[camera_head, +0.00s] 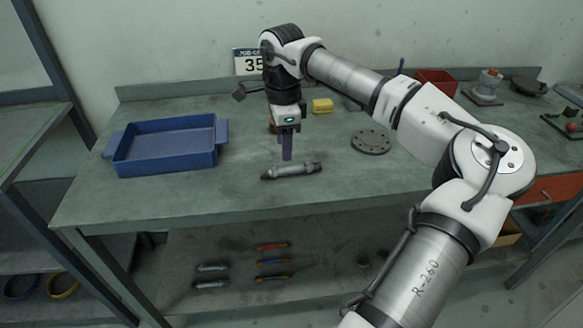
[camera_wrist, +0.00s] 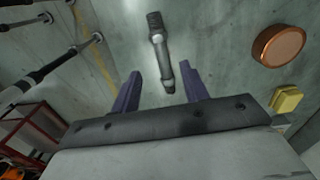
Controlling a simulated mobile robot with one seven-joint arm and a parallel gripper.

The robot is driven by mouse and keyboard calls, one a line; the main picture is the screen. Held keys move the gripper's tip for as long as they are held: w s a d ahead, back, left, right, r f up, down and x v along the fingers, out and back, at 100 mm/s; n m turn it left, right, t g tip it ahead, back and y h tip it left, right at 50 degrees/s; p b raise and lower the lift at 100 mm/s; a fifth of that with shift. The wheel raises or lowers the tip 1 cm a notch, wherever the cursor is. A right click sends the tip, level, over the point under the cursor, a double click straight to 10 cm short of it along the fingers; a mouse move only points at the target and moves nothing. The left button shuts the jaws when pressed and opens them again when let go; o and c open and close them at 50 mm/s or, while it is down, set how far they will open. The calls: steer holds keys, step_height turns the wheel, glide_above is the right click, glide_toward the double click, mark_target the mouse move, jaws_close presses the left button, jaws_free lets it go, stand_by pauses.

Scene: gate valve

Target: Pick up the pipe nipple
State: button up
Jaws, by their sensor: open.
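The pipe nipple (camera_head: 291,171) is a grey metal cylinder lying on its side on the green-grey workbench. In the wrist view the pipe nipple (camera_wrist: 158,45) shows a threaded end at the top and its other end between my fingers. My gripper (camera_head: 287,157) points down just behind the nipple in the head view, its purple fingers close above the bench. In the wrist view my gripper (camera_wrist: 160,72) is open, with one finger on each side of the nipple's near end and gaps to both. I cannot tell the exact height of the fingertips over it.
A blue tray (camera_head: 165,170) stands at the left. A round flange (camera_head: 371,142) lies to the right, and a yellow block (camera_head: 322,105) behind. A copper disc (camera_wrist: 279,46) lies near my gripper. A red bin (camera_head: 436,82) is at the back right. The bench front is clear.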

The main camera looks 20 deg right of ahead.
mark_target(283, 168)
step_height(283, 168, down, 7)
steer(key=shift+w+a+f+p, duration=0.1)
steer(key=shift+w+f+p, duration=0.05)
steer(key=shift+p, duration=0.85)
steer(key=shift+c, duration=0.5)
jaws_close()
